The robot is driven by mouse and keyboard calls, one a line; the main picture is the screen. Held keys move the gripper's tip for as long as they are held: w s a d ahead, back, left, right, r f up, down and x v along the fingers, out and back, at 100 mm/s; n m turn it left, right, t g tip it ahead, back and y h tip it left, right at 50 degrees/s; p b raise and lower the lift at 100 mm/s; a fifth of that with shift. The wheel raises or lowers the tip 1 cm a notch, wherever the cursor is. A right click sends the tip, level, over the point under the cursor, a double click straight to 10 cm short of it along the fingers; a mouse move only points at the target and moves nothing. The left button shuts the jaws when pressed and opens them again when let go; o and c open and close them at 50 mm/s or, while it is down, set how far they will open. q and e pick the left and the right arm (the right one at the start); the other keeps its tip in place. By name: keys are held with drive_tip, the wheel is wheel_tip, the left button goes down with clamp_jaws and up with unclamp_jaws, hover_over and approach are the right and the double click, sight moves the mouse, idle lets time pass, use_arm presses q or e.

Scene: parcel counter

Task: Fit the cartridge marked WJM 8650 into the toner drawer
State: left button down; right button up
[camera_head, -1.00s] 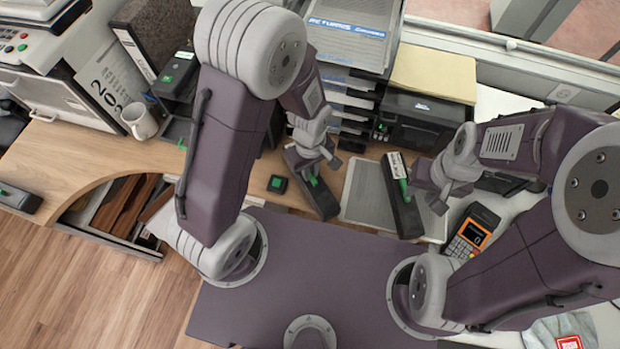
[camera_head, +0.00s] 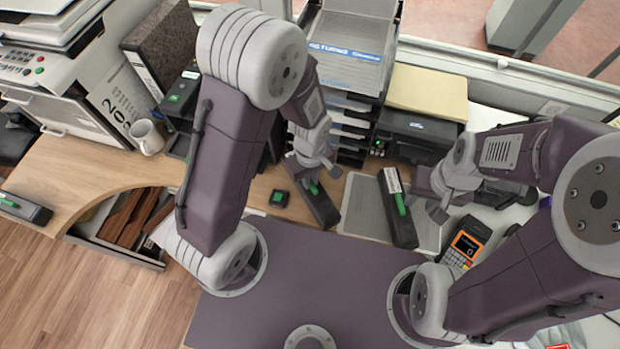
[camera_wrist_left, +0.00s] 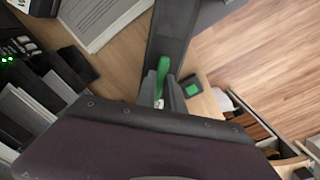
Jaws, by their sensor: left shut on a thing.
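A long dark cartridge (camera_head: 323,208) lies by the desk's front edge, its mark not readable. My left gripper (camera_head: 314,183) is over its far end, shut on its green handle (camera_wrist_left: 162,72). The cartridge body also shows in the left wrist view (camera_wrist_left: 172,32). A second dark cartridge (camera_head: 403,229) with a green handle and a white label lies to the right on a grey mat. My right gripper (camera_head: 428,202) is beside it, apart from its handle, and looks open and empty. I cannot pick out the toner drawer with certainty.
A small black box with a green top (camera_head: 279,197) lies left of the held cartridge. A black printer (camera_head: 415,135), a paper-tray stack (camera_head: 350,130), a mug (camera_head: 147,137) and an orange card terminal (camera_head: 466,243) surround the area. Another dark cartridge (camera_head: 24,209) lies at far left.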

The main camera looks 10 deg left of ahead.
use_arm(q)
drive_tip(key=s+d+r+p, duration=0.1)
drive_tip(key=d+r+p, duration=0.1)
drive_tip(key=d, duration=0.1)
drive_tip(key=s+d+r+p, duration=0.2)
drive_tip(key=d, duration=0.1)
drive_tip(key=s+d+r+p, duration=0.2)
drive_tip(key=d, duration=0.1)
drive_tip(key=shift+s+d+r, duration=0.1)
drive_tip(key=shift+s+r, duration=0.15)
drive_tip(key=shift+r, duration=0.05)
drive_tip(key=shift+s+d, duration=0.25)
drive_tip(key=shift+d, duration=0.15)
